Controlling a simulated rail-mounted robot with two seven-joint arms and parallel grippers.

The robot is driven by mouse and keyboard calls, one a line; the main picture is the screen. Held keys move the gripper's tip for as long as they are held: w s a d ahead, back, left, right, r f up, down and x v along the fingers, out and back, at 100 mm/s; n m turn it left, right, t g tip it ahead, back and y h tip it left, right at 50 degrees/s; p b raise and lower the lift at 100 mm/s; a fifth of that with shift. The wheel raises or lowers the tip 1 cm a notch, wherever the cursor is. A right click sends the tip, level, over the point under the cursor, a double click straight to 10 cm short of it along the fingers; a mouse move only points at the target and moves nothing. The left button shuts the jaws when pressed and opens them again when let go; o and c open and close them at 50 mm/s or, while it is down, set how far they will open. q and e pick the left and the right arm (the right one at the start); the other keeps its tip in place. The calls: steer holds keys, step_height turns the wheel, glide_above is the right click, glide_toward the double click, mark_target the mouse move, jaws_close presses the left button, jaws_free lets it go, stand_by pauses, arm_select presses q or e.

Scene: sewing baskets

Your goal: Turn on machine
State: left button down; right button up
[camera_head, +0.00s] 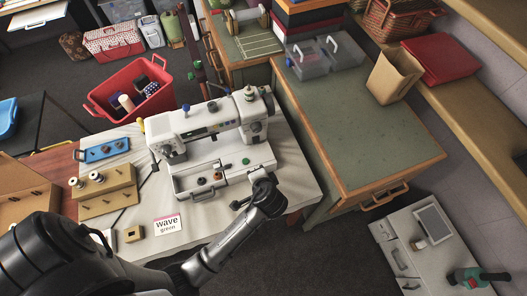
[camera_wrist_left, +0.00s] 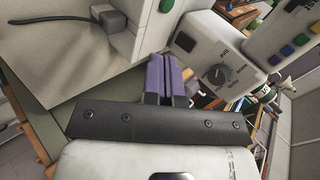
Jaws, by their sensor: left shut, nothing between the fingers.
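The white sewing machine (camera_head: 210,132) stands upright on a white-topped table. In the left wrist view, a grey panel on the machine carries a round dial (camera_wrist_left: 217,74) and a dark switch-like part (camera_wrist_left: 185,42). Coloured buttons, among them a green one (camera_wrist_left: 302,40), show at the upper right. My left gripper (camera_wrist_left: 162,66) is shut and empty, its purple fingers close together just left of the dial panel; I cannot tell whether they touch the machine. In the head view, my left arm reaches to the machine's front right corner, and the fingertips are hard to make out. My right gripper is not in view.
A card reading "wave green" (camera_head: 168,225) lies on the table before the machine. Wooden spool blocks (camera_head: 107,190) and a blue tray (camera_head: 103,149) sit at left. A red basket (camera_head: 131,91) is behind. A green-topped counter (camera_head: 350,135) stands close at right.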

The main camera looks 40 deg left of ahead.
arm_select(q)
steer(key=s+d+r+n+h, duration=0.1)
steer(key=s+h, duration=0.3)
steer(key=s, duration=0.5)
steer(key=s+r+n+g+h, duration=0.1)
steer(key=s+h, duration=0.3)
steer(key=s, duration=0.6)
steer(key=shift+d+r+n+g, duration=0.15)
steer(key=shift+d+n+g, duration=0.15)
steer(key=shift+d+n, duration=0.1)
steer(key=shift+s, duration=0.1)
steer(key=shift+a, duration=0.15)
